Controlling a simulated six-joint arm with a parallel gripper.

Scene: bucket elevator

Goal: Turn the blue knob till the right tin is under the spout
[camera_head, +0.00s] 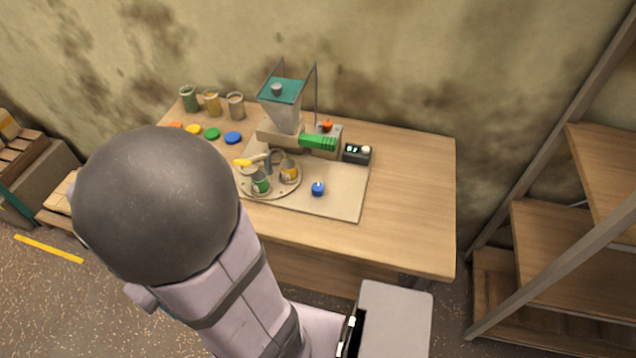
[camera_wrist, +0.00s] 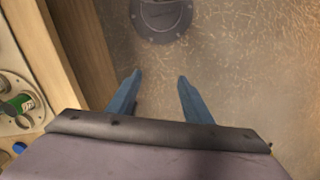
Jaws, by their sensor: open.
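The blue knob (camera_head: 318,188) stands on the beige base board, right of the round turntable (camera_head: 275,193). On the turntable are a tin with a green label (camera_head: 261,184) and a tin with a yellow label (camera_head: 290,172); my arm hides part of its left side. The spout under the hopper (camera_head: 284,110) is too small to make out clearly. In the wrist view my gripper (camera_wrist: 158,85) is open and empty, its two blue fingers over the floor beside the table. A green-labelled tin (camera_wrist: 18,104) and part of the blue knob (camera_wrist: 19,148) show at that view's left edge.
Several jars (camera_head: 212,102) and coloured discs (camera_head: 212,133) are at the table's back left. A green-handled part (camera_head: 318,143) and a small dark box with lights (camera_head: 357,153) stand behind the knob. The table (camera_head: 415,205) is clear on the right. Wooden shelves (camera_head: 560,240) stand further right.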

